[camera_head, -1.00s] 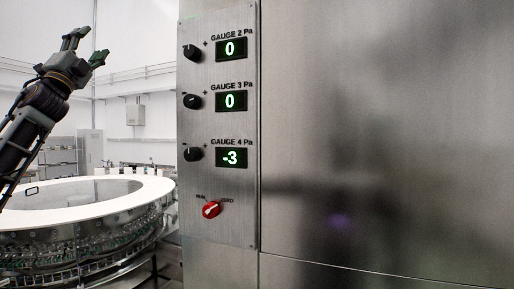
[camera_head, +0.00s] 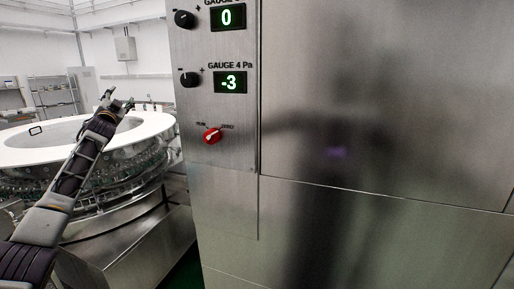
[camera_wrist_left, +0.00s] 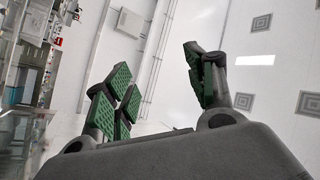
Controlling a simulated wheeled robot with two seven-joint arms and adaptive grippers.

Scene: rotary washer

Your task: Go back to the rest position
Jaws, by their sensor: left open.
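My left gripper (camera_head: 118,103) is raised in front of the rotary washer's white ring, at the left of the head view. It is open and empty; in the left wrist view its green-padded fingers (camera_wrist_left: 160,85) stand well apart with nothing between them. A steel control panel (camera_head: 221,180) is right of the gripper, apart from it. My right gripper is not in view.
The round washer (camera_head: 40,150) with its white rim stands at the left, behind my left arm. A large steel cabinet wall (camera_head: 400,110) fills the right side. A wall box (camera_head: 125,48) and shelving (camera_head: 50,92) are far behind. The left wrist view shows mostly wall and ceiling.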

